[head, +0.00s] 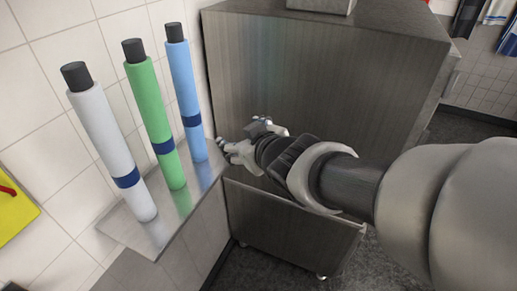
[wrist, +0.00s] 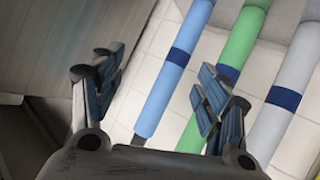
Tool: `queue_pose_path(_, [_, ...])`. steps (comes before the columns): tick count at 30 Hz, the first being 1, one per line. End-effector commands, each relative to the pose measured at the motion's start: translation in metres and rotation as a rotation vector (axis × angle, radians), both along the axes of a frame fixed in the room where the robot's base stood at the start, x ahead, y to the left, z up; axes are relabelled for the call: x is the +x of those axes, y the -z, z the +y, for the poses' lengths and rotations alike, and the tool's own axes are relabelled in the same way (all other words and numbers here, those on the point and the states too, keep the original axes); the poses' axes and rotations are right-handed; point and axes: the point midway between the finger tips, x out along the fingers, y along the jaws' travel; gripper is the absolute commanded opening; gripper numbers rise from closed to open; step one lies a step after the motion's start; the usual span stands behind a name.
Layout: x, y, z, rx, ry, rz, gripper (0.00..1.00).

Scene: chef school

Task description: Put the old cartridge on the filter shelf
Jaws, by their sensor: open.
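Three long cartridges stand upright side by side, each with a black top and a dark blue band: white (head: 104,135), green (head: 147,105) and light blue (head: 184,85). Nothing visible marks which is the old one. They stand on a metal shelf (head: 122,226) by the tiled wall. My gripper (head: 243,134) is open and empty, just right of the light blue cartridge's lower part, apart from it. In the wrist view, my gripper (wrist: 160,74) has its jaws spread, with the light blue cartridge (wrist: 172,70) showing between them, farther off. The green and white ones show to its right.
A large steel cabinet (head: 320,75) stands behind my gripper and arm. A lower steel unit (head: 285,230) on casters is below the arm. A yellow item (head: 14,212) is at the far left. Dark floor shows at the bottom.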

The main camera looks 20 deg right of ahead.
Motion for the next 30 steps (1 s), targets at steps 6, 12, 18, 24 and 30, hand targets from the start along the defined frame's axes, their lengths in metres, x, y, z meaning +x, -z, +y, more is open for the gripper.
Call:
queue_pose_path(6, [-0.101, 0.017, -0.055, 0.018, 0.284, 0.31, 0.68])
queue_pose_path(12, [-0.194, 0.037, -0.045, 0.1, 0.344, 0.582, 0.68])
queue_pose_path(18, [-0.232, 0.044, -0.032, 0.138, 0.334, 0.698, 0.68])
queue_pose_path(24, [-0.234, 0.045, -0.031, 0.139, 0.333, 0.706, 0.68])
queue_pose_path(30, [-0.234, 0.051, -0.032, 0.137, 0.334, 0.705, 0.68])
